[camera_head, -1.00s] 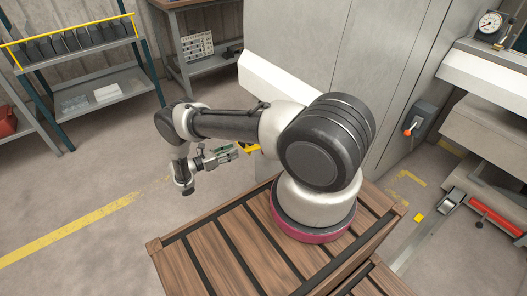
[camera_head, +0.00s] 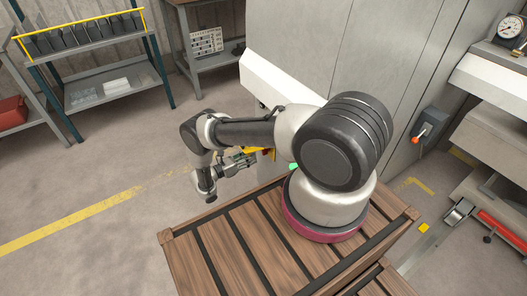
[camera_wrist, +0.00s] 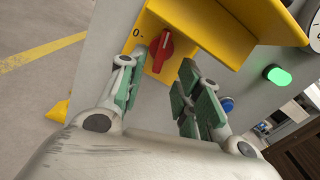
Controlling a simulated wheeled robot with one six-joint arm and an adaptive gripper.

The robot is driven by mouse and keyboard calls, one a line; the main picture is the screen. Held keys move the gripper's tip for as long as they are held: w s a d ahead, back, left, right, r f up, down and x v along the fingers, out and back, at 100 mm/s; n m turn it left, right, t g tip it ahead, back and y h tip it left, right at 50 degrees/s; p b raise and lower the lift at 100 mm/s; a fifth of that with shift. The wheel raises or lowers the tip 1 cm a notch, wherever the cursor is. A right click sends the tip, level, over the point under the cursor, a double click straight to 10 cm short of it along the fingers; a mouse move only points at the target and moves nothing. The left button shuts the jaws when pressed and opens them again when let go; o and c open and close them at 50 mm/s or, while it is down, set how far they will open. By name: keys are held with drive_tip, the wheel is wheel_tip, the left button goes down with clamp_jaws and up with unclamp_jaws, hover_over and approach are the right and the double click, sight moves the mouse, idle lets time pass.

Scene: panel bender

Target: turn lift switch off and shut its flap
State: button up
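The lift switch is a red rotary knob (camera_wrist: 162,50) on a yellow plate, clear in the wrist view. Its handle stands roughly upright in the picture, slightly tilted, with a "0" mark to the left of its top. The yellow flap (camera_wrist: 215,28) is open and sticks out above and right of the knob. My gripper (camera_wrist: 160,72) is open, its green-padded fingers to the left and right below the knob, with no visible grip on it. In the head view, my gripper (camera_head: 243,160) is beside the yellow housing (camera_head: 264,152), mostly hidden by my arm.
A lit green lamp (camera_wrist: 278,76) and a blue button (camera_wrist: 227,104) are right of the switch. A gauge (camera_wrist: 314,38) shows at the right edge. A grey machine cabinet (camera_head: 300,45) stands behind my arm. Open floor lies left, with a shelf (camera_head: 110,85) farther back.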

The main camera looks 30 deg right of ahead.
drive_tip(key=d, duration=0.6)
drive_tip(key=shift+w+d, duration=0.15)
drive_tip(key=shift+d, duration=0.25)
clamp_jaws()
